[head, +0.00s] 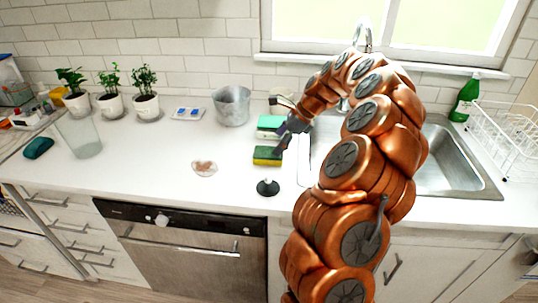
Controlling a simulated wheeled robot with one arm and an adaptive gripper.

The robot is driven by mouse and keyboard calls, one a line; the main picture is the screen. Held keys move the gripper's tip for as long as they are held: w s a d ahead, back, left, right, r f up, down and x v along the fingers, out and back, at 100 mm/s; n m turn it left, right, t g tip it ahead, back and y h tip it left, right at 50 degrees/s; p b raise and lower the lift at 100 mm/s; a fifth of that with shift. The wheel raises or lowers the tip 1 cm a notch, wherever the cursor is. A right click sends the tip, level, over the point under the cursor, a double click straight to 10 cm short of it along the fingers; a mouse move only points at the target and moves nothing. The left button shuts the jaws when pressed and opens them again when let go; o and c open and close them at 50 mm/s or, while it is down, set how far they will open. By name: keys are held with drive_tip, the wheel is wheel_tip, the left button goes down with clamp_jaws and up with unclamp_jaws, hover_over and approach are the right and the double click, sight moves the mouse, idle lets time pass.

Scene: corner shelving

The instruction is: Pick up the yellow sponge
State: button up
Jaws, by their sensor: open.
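The yellow sponge (267,156) lies on the white counter, just left of the sink. Its top looks dark green and its front side is yellow. My gripper (283,140) is above and slightly right of the sponge, with its dark fingers pointing down and left toward it. The jaws are open and nothing shows between them. Whether a finger touches the sponge I cannot tell. My copper-coloured arm comes up from the lower right and covers part of the sink.
A teal and white item (270,124) lies just behind the sponge. A black stopper (267,187) stands in front of it, and a small patterned dish (204,168) to the left. A metal bucket (231,106) stands behind. The sink (455,165) is right. The counter's left middle is mostly clear.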

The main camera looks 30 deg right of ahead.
sight(269, 152)
drive_tip(key=shift+p+x, duration=1.05)
drive_tip(key=shift+x, duration=1.75)
drive_tip(key=shift+r, duration=0.1)
drive_tip(key=c, duration=0.8)
